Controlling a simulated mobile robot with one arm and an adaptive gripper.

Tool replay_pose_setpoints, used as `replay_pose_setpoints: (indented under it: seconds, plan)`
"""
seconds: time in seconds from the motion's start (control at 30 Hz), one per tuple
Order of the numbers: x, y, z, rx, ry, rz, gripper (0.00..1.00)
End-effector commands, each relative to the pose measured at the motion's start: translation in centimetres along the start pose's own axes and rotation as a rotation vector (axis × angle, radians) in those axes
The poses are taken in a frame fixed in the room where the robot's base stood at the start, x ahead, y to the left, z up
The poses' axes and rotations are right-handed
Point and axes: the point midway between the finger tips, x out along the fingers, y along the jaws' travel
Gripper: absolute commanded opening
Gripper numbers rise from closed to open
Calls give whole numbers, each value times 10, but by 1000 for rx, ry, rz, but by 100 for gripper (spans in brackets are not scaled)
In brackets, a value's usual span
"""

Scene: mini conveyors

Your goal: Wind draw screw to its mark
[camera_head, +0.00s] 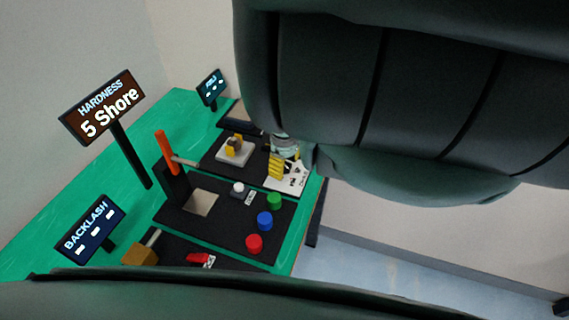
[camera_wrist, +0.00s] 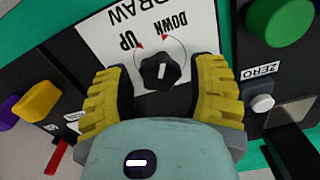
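The draw screw shows in the wrist view as a black lobed knob (camera_wrist: 161,72) with a white pointer line, nearly upright in the picture. It sits on a white plate (camera_wrist: 100,38) lettered DRAW, UP and DOWN, with red arrowheads on an arc around the knob. My gripper (camera_wrist: 160,82) has yellow ribbed fingers, one on each side of the knob, with a gap visible on both sides. In the head view, my gripper (camera_head: 277,166) is over the white plate (camera_head: 297,181), and the knob cannot be made out there. No separate mark is clear.
A HARDNESS display (camera_head: 105,107) reads 5 Shore. A BACKLASH display (camera_head: 88,230) and a far display (camera_head: 211,88) show dashes. Green (camera_head: 274,201), blue (camera_head: 265,220) and red (camera_head: 254,243) buttons stand nearby. A ZERO button (camera_wrist: 262,102) is right of my fingers; an orange-handled lever (camera_head: 166,152) stands upright.

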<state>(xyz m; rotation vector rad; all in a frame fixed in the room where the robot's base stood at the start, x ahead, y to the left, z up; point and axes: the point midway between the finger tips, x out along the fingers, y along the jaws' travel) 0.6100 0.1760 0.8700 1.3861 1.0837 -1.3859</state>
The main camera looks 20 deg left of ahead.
Motion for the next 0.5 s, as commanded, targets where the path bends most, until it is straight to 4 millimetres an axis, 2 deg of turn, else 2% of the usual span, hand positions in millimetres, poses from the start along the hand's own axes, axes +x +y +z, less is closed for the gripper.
replay_pose_setpoints:
  seconds: [0.07, 0.5]
  plan:
    - [0, 0, 0, 0, 0, 0, 47]
    - [0, 0, 0, 0, 1, 0, 1]
